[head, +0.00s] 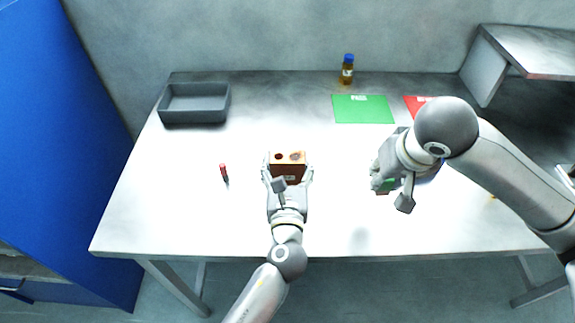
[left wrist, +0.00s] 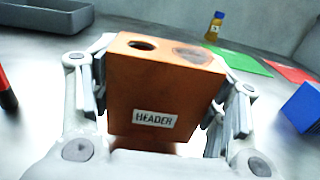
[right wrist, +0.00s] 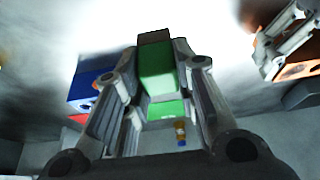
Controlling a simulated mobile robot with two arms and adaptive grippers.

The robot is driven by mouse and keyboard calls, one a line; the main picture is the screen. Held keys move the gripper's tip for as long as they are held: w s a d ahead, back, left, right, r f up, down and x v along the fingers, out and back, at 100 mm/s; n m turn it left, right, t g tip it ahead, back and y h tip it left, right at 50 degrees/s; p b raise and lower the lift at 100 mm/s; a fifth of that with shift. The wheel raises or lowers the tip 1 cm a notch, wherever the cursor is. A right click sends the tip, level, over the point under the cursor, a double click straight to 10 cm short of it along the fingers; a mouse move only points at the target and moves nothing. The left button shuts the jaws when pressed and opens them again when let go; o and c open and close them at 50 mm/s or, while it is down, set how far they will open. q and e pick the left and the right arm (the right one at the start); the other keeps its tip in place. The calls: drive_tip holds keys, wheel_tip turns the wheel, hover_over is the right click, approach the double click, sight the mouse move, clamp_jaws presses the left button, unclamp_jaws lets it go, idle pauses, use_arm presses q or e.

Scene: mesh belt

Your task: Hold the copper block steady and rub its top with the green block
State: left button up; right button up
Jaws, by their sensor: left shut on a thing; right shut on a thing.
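The copper block (head: 288,165) stands on the table between the fingers of my left gripper (head: 287,177), which is shut on its sides. In the left wrist view the copper block (left wrist: 165,95) has a "HEADER" label, a dark hole and a dark stain on its top. My right gripper (head: 379,180) is to the right of the copper block and apart from it. It is shut on the green block (right wrist: 157,72), which has a brown end. Most of the green block is hidden by the fingers in the head view.
A blue block (left wrist: 303,107) is on the table, mostly hidden behind my right arm in the head view. A grey tray (head: 195,121), red marker (head: 224,173), green mat (head: 363,110), red mat (head: 413,104) and brown bottle (head: 347,74) are around. A raised shelf (head: 530,52) stands back right.

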use_arm(q)
drive_tip(key=shift+f+b, duration=0.3)
drive_tip(key=shift+f, duration=0.25)
idle(0.6)
idle(0.4)
drive_tip(key=o, duration=1.2)
drive_tip(key=c, duration=1.1)
